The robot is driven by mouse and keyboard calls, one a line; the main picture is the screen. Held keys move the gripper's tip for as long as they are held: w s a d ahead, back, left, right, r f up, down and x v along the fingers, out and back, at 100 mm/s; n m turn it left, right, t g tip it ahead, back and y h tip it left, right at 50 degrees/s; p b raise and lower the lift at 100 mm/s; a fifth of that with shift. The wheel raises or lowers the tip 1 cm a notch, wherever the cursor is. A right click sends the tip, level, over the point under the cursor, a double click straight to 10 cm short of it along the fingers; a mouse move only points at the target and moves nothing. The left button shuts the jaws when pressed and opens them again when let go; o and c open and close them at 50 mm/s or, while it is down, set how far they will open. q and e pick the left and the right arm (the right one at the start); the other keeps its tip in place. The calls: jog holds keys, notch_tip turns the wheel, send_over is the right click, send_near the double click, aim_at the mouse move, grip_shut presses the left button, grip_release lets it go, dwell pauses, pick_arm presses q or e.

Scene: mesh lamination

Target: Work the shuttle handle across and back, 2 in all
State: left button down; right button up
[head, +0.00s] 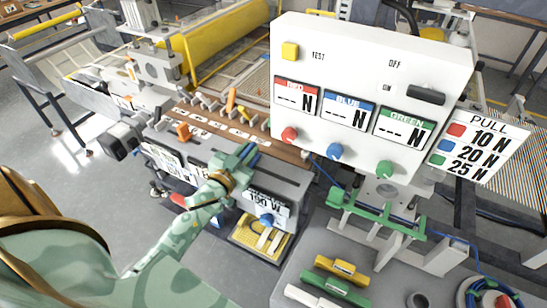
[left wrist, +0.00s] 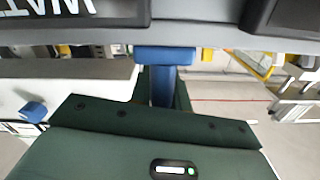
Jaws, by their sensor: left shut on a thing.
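My left gripper (head: 240,158) reaches in from the left, to the front edge of the grey machine bench. It is shut on a blue handle (head: 254,158). In the left wrist view, the blue handle (left wrist: 163,80) stands between the dark green fingers, with its wider top just under the grey bench edge. The fingers cover part of it. I cannot tell from its looks whether this is the shuttle handle. My right gripper is not in view.
A white control box (head: 355,75) with RED, BLUE and GREEN displays stands right of the gripper. A PULL sign (head: 480,145) lists 10, 20 and 25 N. A yellow tray (head: 262,238) sits below the bench.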

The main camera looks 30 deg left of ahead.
pick_arm(q)
jog(key=a, duration=1.1)
jog(key=shift+s+a+r, duration=0.1)
jog(key=shift+s+a, duration=0.2)
jog(key=c, duration=1.4)
grip_release()
jog(key=shift+a, duration=0.1)
jog(key=shift+o, duration=0.2)
jog(key=shift+a, duration=0.2)
jog(key=shift+s+d, duration=0.15)
jog(key=s, duration=1.6)
jog(key=shift+d, duration=0.35)
jog(key=shift+w, duration=0.1)
